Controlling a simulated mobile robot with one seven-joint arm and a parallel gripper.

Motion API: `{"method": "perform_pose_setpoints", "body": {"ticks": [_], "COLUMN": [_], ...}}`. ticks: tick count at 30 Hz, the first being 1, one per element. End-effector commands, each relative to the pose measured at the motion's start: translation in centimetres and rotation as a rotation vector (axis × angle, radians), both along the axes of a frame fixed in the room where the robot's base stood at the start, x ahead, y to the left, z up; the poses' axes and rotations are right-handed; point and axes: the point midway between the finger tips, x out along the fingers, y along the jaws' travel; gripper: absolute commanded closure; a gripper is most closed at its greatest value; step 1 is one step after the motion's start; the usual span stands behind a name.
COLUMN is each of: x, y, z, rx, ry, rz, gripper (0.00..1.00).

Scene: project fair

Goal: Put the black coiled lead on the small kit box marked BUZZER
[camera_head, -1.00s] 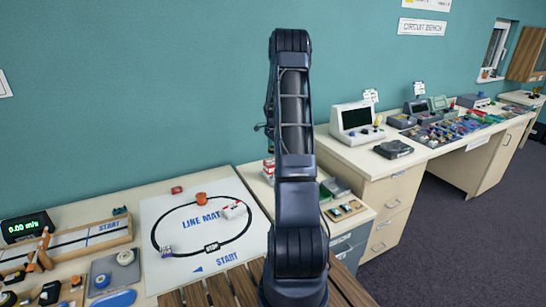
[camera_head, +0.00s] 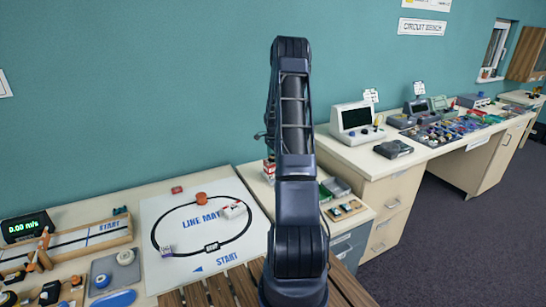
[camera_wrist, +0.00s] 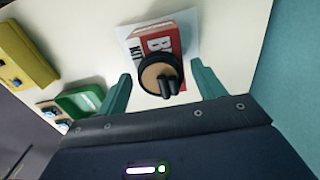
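In the wrist view, the black coiled lead (camera_wrist: 146,86) shows as a dark ring with a tan middle and two black stubby ends. It overlaps the near end of a small red and white kit box (camera_wrist: 166,42), whose visible lettering begins "BU" with "KIT" beside it. The lead appears to lie on the box, though the contact is hidden. My gripper (camera_wrist: 161,82) is open, with one teal finger on each side of the lead and a gap at both. In the head view, the red and white box (camera_head: 268,168) is partly hidden behind my arm.
In the wrist view, a yellow case (camera_wrist: 22,55) and a green tray (camera_wrist: 80,101) lie to the left. In the head view, the line mat (camera_head: 185,215) is left of my arm, and a grey monitor (camera_head: 355,120) stands on the bench to the right.

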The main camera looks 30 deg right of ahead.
Motion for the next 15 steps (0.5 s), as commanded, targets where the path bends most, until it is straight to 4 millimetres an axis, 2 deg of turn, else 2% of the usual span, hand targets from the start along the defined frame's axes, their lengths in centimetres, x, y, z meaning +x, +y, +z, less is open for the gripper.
{"method": "perform_pose_setpoints", "body": {"ticks": [10,15], "x": [0.0,0.1], "y": [0.0,0.0], "z": [0.2,2.0], "rx": [0.000,-0.002], "ry": [-0.001,-0.003], "rz": [-0.001,0.000], "gripper": [0.29,0.29]}}
